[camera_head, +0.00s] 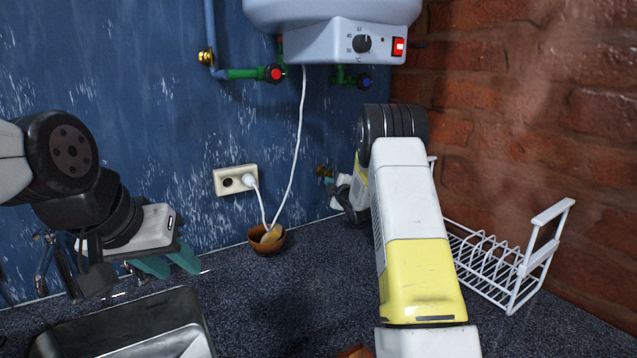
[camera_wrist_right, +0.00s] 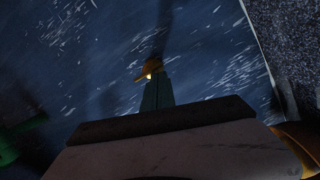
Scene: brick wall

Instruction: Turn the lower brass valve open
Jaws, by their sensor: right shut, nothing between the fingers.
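The lower brass valve (camera_head: 322,171) is on the blue wall in the head view, just left of my right arm, which hides part of it. In the right wrist view a brass piece (camera_wrist_right: 149,68) shows at the tip of my right gripper (camera_wrist_right: 156,92). The gripper's green fingers are together with nothing between them. I cannot tell whether they touch the brass. In the head view the right fingertips are hard to make out beside the arm. My left gripper (camera_head: 168,263) is at the left with its teal fingers apart and empty, away from the valve.
Another brass fitting (camera_head: 206,57) is on the upper pipe. A water heater (camera_head: 335,42) hangs above red and blue knobs. A socket (camera_head: 236,180) with a white cord is on the wall.

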